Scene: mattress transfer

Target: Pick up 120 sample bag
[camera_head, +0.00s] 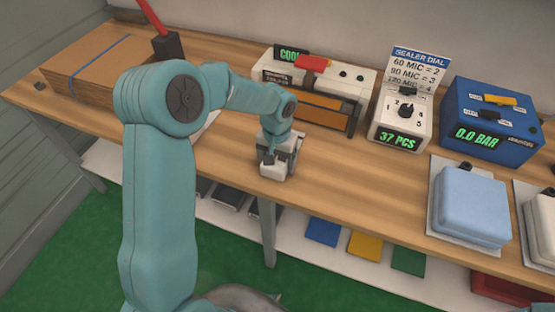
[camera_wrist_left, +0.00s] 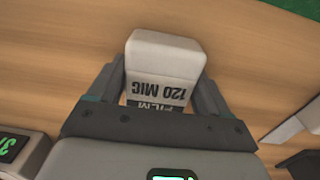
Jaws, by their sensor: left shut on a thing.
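The 120 sample bag is a small off-white block labelled "FILM 120 MIC" (camera_wrist_left: 163,56), upside down in the left wrist view. It sits between the two dark fingers of my left gripper (camera_wrist_left: 160,95), which is shut on it. In the head view my left gripper (camera_head: 277,160) is at the front edge of the wooden table, with the pale sample bag (camera_head: 274,172) at its tip. I cannot tell whether the bag touches the table. My right gripper is not in view.
On the wooden table (camera_head: 225,60) stand a sealer (camera_head: 370,85) with a red handle, a dial box (camera_head: 400,130) reading "37 PCS" and a blue gauge box (camera_head: 492,145). A light blue cushion-like block (camera_head: 470,205) lies at right. Cardboard (camera_head: 85,70) lies at left.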

